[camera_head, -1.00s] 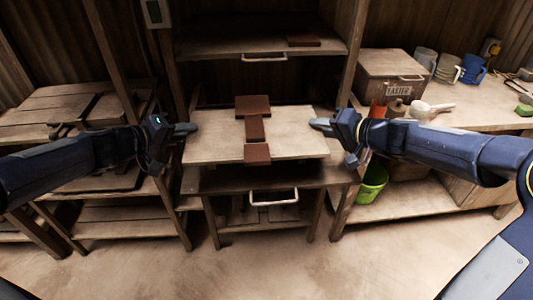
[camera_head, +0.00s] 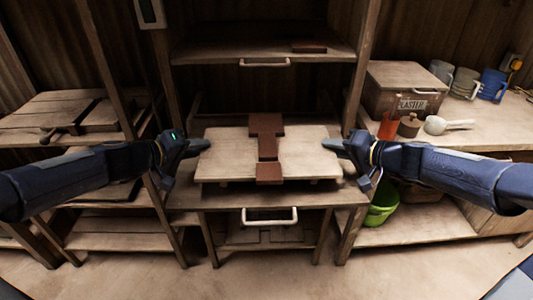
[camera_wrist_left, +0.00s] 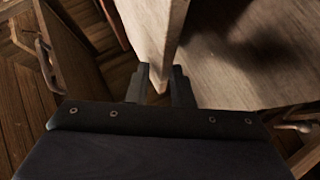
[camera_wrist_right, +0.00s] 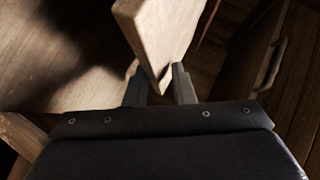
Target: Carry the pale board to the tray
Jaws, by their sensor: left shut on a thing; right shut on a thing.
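The pale board (camera_head: 224,160) is a flat light wooden slab, roughly level, with three dark red-brown tiles (camera_head: 268,147) in an I-shaped row across its middle. My left gripper (camera_head: 199,147) is shut on its left edge, my right gripper (camera_head: 333,146) on its right edge. In the left wrist view the board's end (camera_wrist_left: 155,30) sits between the fingers; the right wrist view shows the other end (camera_wrist_right: 160,35) likewise. The board is over a wooden bench (camera_head: 190,195); the clearance is hard to judge. Which surface is the tray is unclear; an upper shelf with a handle (camera_head: 263,63) stands behind.
A dark red tile (camera_head: 309,47) lies on the upper shelf. A lower handle (camera_head: 269,217) is under the bench. The right counter holds a plaster box (camera_head: 405,90), mugs (camera_head: 465,83) and a white scoop (camera_head: 447,124). A green bucket (camera_head: 381,205) stands below. Posts flank the shelf.

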